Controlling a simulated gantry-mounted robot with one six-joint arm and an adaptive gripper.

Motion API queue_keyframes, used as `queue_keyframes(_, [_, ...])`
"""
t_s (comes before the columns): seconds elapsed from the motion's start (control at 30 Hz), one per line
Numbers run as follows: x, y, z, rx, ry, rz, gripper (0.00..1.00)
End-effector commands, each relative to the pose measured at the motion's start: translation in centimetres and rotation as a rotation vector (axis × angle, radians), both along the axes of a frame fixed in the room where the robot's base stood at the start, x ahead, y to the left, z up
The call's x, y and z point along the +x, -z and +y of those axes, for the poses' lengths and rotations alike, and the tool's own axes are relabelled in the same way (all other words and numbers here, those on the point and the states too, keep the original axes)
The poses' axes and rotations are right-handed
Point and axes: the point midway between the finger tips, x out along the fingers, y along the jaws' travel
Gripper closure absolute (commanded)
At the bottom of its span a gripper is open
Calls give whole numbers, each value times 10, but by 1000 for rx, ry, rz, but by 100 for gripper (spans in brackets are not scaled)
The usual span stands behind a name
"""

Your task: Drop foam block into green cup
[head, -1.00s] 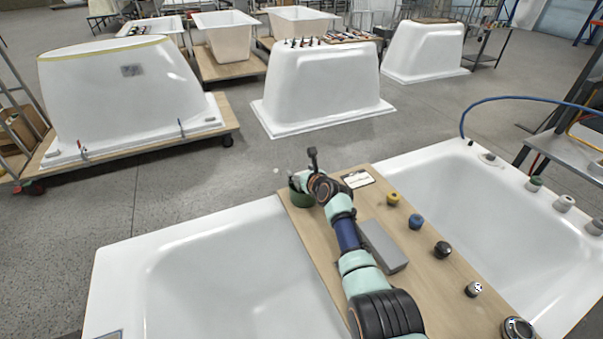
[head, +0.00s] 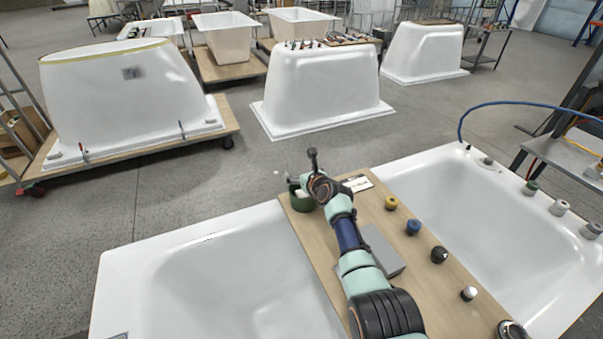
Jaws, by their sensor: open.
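The green cup (head: 301,204) stands at the far end of the wooden board, partly hidden by my arm. My gripper (head: 291,183) is at the cup's mouth, small and dark in the head view; it is open. A small pale patch (head: 295,189) shows at the cup's rim between the gripper and the cup. It may be the foam block, but it is too small to tell whether it lies inside the cup.
The wooden board (head: 425,270) spans two white bathtub shells. A grey box (head: 372,251) lies beside my arm. Yellow (head: 391,203), blue (head: 413,227) and dark (head: 439,254) round items line the board's right side. A clipboard (head: 357,183) lies at the far end.

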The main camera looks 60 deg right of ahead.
Motion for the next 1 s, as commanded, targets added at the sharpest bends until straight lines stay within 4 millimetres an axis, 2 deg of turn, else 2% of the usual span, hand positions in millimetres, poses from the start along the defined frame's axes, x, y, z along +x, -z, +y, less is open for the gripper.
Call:
queue_keyframes(0.03, [0, -20, 0, 0, 0, 0, 9])
queue_keyframes(0.23, [0, -50, 0, 1, -1, 1, 9])
queue_keyframes(1.0, [0, -47, 0, 0, 0, 0, 9])
